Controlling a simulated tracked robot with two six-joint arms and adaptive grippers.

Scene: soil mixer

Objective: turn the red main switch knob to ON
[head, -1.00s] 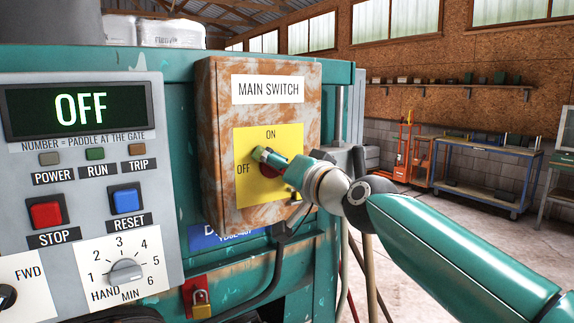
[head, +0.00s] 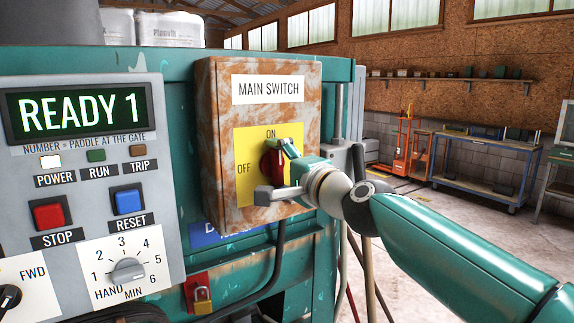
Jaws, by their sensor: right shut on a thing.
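The red main switch knob (head: 271,164) sits on the yellow plate (head: 246,142) of the rusty main switch box (head: 222,120). The plate is marked ON at the top and OFF at the left. My right gripper (head: 279,167) is shut on the knob, one finger above it near the ON mark and one below it. The gripper hides part of the knob. The display (head: 80,109) on the grey panel reads READY 1, and the POWER lamp (head: 50,161) is lit white. My left gripper is out of view.
The grey control panel (head: 30,215) left of the box carries a red STOP button (head: 48,216), a blue RESET button (head: 128,201) and a rotary dial (head: 127,270). A padlock (head: 202,298) hangs below. A blue workbench (head: 480,165) stands far behind at the right.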

